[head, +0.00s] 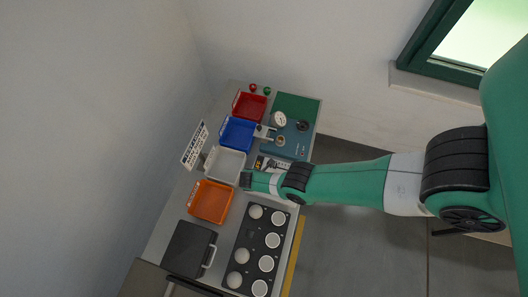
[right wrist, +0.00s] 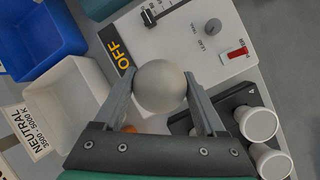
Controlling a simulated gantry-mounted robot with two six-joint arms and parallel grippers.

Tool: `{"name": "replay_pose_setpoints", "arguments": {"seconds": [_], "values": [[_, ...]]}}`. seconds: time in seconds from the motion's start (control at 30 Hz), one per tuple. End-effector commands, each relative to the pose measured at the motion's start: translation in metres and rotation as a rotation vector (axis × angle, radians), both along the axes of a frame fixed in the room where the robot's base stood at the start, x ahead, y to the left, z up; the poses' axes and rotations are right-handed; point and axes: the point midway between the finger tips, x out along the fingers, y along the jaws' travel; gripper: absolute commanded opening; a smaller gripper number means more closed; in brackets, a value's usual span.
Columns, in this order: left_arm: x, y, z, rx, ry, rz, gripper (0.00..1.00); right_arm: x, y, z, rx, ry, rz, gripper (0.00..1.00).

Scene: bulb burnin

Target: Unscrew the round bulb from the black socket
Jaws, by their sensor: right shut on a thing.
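A pale round bulb (right wrist: 160,87) is between the two fingers of my right gripper (right wrist: 160,92) in the right wrist view, and the fingers are shut on its sides. The black socket is not clearly visible. My left gripper is not in view.
A grey control panel (right wrist: 190,45) with an OFF label, knob and red switch lies beyond the bulb. A black rack (head: 246,251) with several bulbs stands nearby. Red (head: 249,106), blue (head: 237,133), white (head: 224,163) and orange (head: 210,202) trays line the bench.

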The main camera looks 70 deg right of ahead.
Motion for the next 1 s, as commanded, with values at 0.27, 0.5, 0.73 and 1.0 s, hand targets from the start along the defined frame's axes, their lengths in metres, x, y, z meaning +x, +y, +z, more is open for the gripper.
{"name": "replay_pose_setpoints", "arguments": {"seconds": [0.27, 0.5, 0.73, 1.0], "values": [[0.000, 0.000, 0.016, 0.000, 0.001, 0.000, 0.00, -0.002, 0.000, 0.006, 0.000, 0.002, 0.142, 0.17], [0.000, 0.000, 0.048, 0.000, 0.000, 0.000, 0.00, -0.002, 0.000, 0.006, 0.003, 0.002, 0.744, 0.17], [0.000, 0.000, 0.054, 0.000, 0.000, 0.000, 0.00, 0.000, -0.001, 0.002, 0.004, 0.001, 1.189, 0.17], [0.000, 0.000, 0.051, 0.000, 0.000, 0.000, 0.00, 0.001, 0.000, 0.000, 0.001, 0.000, 1.304, 0.17]]}}
